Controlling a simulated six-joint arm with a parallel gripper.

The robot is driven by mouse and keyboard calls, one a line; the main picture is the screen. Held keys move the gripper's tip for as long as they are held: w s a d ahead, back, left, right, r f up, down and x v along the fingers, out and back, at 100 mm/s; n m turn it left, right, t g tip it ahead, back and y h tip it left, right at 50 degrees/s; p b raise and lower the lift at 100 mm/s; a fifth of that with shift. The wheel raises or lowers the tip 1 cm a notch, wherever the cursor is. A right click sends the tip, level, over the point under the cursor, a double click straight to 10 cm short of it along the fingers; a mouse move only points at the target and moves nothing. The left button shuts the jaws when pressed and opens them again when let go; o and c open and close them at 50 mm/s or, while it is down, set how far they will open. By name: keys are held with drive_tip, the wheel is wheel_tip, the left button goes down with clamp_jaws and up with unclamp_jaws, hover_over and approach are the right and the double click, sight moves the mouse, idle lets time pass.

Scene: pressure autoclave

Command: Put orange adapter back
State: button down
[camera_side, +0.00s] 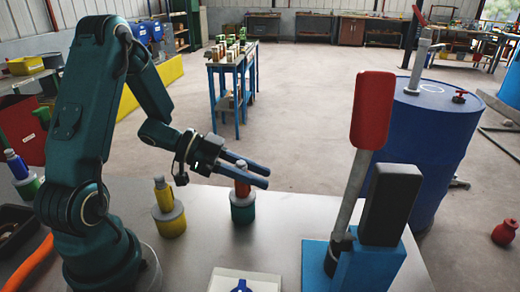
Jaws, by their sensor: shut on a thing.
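My gripper (262,177) reaches out over the metal table, with its two blue fingers shut on the orange adapter (242,189). The adapter looks red-orange and upright, and the fingers hide its middle. It is directly above a round holder (243,213) with a grey top and a green lower part. Its lower end appears to meet the holder's top, but I cannot tell how deep it sits. A yellow adapter (164,197) stands in a yellow holder (171,225) to the left. A blue adapter (17,166) stands in another holder at the far left.
A lever press with a red handle (371,110), a dark block (390,203) and a blue base (367,270) stands on the right. A white plate (222,277) with a blue piece lies at the front. A blue drum (440,130) is behind the press. The tabletop (280,225) between holder and press is clear.

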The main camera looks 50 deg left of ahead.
drive_tip(key=shift+f, duration=0.4)
drive_tip(key=c, duration=0.6)
unclamp_jaws()
drive_tip(key=shift+o, duration=0.2)
drive_tip(key=shift+r, duration=0.1)
drive_tip(key=shift+r, duration=0.3)
drive_tip(key=v, duration=0.7)
drive_tip(key=shift+s+a, duration=0.2)
drive_tip(key=shift+r, duration=0.1)
